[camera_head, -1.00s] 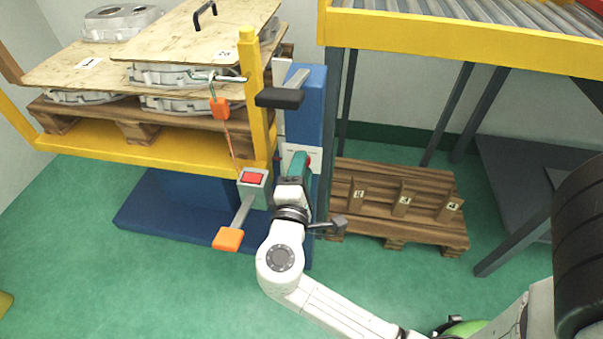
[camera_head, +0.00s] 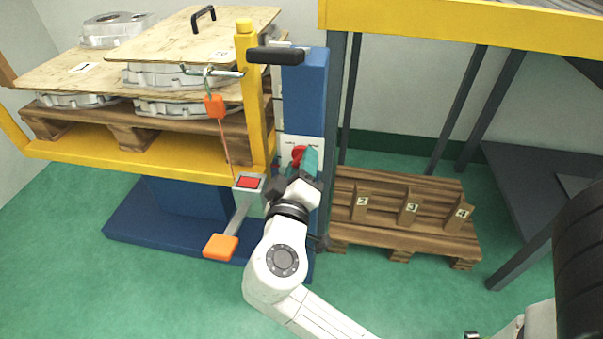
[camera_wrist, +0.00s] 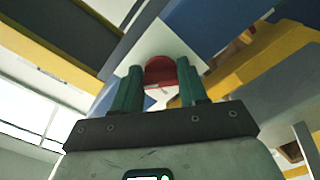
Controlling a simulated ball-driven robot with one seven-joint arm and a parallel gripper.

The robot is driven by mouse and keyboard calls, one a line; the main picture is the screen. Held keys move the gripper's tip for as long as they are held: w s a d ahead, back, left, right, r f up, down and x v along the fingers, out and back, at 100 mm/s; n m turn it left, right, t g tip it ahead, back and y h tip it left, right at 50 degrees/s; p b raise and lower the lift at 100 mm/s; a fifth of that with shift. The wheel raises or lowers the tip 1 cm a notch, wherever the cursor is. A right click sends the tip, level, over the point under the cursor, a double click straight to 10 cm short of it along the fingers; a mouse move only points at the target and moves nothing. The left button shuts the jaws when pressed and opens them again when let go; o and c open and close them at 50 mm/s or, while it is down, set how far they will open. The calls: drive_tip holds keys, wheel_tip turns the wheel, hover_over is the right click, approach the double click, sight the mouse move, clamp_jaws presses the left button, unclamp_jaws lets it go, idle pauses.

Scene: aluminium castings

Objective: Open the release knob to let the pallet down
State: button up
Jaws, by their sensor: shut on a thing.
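The red release knob (camera_head: 298,154) sits on a white plate on the blue lift column (camera_head: 304,100). My gripper (camera_head: 303,162) is at the knob, coming from the front and below. In the wrist view the red knob (camera_wrist: 160,72) lies between the green fingers of my gripper (camera_wrist: 162,80), which are shut on it. The loaded pallet (camera_head: 130,130) rests on the yellow lift platform (camera_head: 130,160), raised above the blue base. It bears castings (camera_head: 165,76) and plywood sheets (camera_head: 190,40).
An orange-ended pedal (camera_head: 221,246) sticks out beside my arm at the left. A black handle (camera_head: 275,56) juts out above the knob. A wooden pallet with numbered blocks (camera_head: 405,215) lies on the green floor at the right, under a yellow-framed conveyor (camera_head: 450,22).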

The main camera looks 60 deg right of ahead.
drive_tip(key=shift+f+m+b, duration=0.15)
drive_tip(key=shift+m+b, duration=0.3)
drive_tip(key=shift+m, duration=0.15)
drive_tip(key=o, duration=1.1)
drive_tip(key=shift+c, duration=0.2)
drive_tip(key=shift+a, duration=0.15)
drive_tip(key=p+v, duration=0.2)
drive_tip(key=v, duration=0.8)
drive_tip(key=shift+a+p, duration=0.25)
drive_tip(key=shift+p, duration=0.15)
drive_tip(key=shift+s, duration=0.1)
